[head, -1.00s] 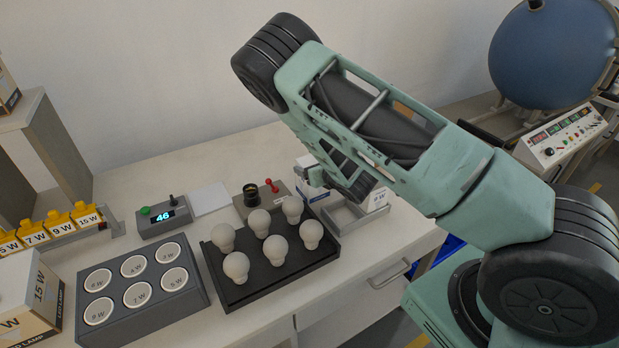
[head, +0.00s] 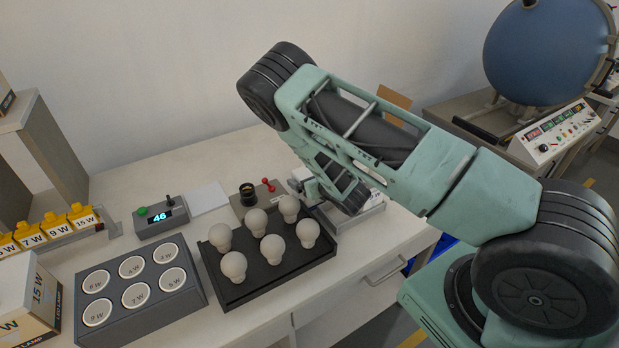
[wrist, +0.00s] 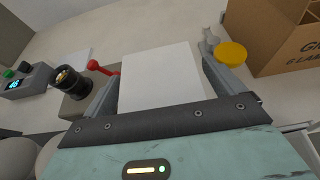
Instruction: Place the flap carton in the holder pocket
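My gripper (wrist: 160,78) has a plain white carton, the flap carton (wrist: 163,75), between its fingers, with a finger along each side. It looks shut on the carton. In the head view, my arm mostly hides the gripper and carton, and only a pale part of them (head: 302,176) shows behind the bulb tray. A grey metal holder (head: 372,212) lies on the bench right of the bulb tray, partly hidden by my wrist. I cannot see into its pocket.
A black tray (head: 240,294) of several white bulbs and a grey socket block (head: 195,303) stand left. A red-lever device (wrist: 101,67) is left of the gripper. An open brown box (wrist: 275,40) and a yellow disc (wrist: 231,52) are right. The bench's front edge is close.

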